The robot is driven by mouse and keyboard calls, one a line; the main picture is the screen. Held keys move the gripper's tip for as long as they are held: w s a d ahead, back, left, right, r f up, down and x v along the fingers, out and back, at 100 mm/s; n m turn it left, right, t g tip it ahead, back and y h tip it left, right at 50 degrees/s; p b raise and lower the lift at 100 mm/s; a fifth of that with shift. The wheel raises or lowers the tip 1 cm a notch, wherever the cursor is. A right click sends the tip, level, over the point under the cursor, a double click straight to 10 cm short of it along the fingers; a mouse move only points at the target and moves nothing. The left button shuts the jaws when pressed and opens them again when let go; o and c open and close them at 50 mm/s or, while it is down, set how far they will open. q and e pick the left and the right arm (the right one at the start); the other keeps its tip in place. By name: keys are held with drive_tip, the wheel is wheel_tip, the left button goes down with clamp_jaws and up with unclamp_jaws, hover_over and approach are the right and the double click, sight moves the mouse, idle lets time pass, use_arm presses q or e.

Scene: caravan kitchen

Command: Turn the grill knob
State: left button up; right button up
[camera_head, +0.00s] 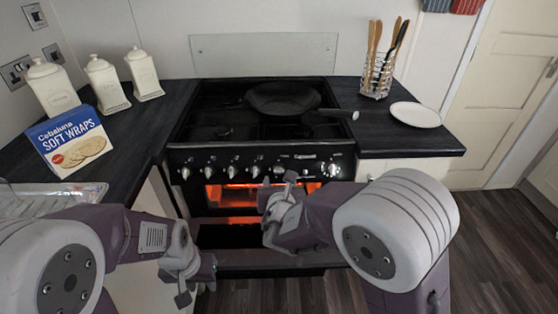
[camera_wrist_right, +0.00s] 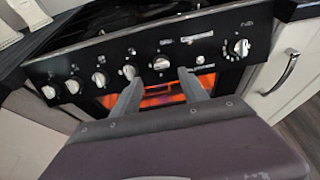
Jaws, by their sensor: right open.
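The black cooker (camera_head: 265,152) has a row of silver knobs on its front panel, and the glowing oven or grill window is below. The knob labels are too small to read, so I cannot tell which is the grill knob. My right gripper (camera_head: 281,192) is in front of the panel. In the right wrist view the right gripper (camera_wrist_right: 158,80) is open, its fingers pointing at the panel, with one knob (camera_wrist_right: 160,63) beyond and between the tips. Contact is not visible. My left gripper (camera_head: 194,290) hangs low in front of the cooker, away from the knobs; its opening is unclear.
A black pan (camera_head: 282,98) sits on the hob, its handle pointing right. A white plate (camera_head: 415,114) and a utensil holder (camera_head: 376,77) stand on the right counter. Canisters (camera_head: 107,83) and a soft wraps box (camera_head: 69,140) are on the left counter. An oven rail is below the window.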

sight(280, 172)
drive_tip(key=x, duration=0.9)
drive_tip(key=shift+d+f, duration=0.1)
drive_tip(key=shift+f, duration=0.05)
clamp_jaws()
drive_tip(key=shift+f+m+b, duration=0.15)
drive_tip(key=shift+m+b, duration=0.25)
drive_tip(key=shift+b, duration=0.7)
drive_tip(key=m+b, duration=0.8)
drive_tip(key=b, duration=0.2)
drive_tip(key=shift+f+m+b, duration=0.1)
drive_tip(key=shift+m+b, duration=0.3)
drive_tip(key=m+b, duration=0.3)
drive_tip(key=m, duration=0.1)
drive_tip(key=shift+d+m+g+h+b, duration=0.1)
drive_tip(key=shift+m+g+h+b, duration=0.2)
drive_tip(key=shift+m+b, duration=1.55)
drive_tip(key=shift+m, duration=0.55)
